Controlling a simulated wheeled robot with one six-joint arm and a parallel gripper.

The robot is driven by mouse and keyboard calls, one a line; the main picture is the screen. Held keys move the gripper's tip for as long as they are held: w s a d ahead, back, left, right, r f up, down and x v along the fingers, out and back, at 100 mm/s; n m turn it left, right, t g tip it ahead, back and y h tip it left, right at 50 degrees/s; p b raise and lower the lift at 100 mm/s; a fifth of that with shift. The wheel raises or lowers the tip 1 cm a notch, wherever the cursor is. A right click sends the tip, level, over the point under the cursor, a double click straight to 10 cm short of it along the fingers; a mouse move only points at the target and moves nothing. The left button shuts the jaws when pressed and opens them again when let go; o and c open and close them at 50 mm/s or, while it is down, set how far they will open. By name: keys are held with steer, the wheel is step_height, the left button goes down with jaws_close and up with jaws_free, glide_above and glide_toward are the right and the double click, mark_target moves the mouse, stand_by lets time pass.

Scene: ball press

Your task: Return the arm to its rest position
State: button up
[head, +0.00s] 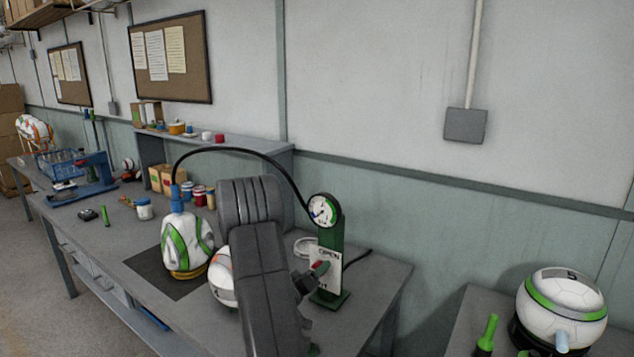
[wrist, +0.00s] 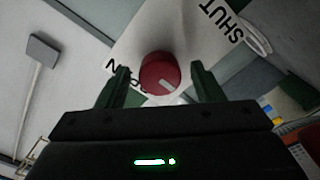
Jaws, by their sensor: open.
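My arm rises in the middle of the head view, and my gripper (head: 308,283) is beside the green gauge stand (head: 331,240). In the wrist view my gripper (wrist: 160,70) is open, with a finger on either side of the red knob (wrist: 160,73). The knob also shows in the head view (head: 320,267). It sits on a white plate (wrist: 190,30) marked SHUT and a partly covered word. I cannot tell if the fingers touch the knob.
A white-green ball (head: 186,245) stands on a dark mat, joined by a black hose (head: 240,150) to the gauge (head: 322,210). Another ball (head: 221,277) is partly behind my arm. A ball (head: 562,305) sits at right. A shelf (head: 250,147) stands behind.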

steer(key=m+b, duration=0.7)
steer(key=m, duration=0.5)
steer(key=shift+b, duration=0.35)
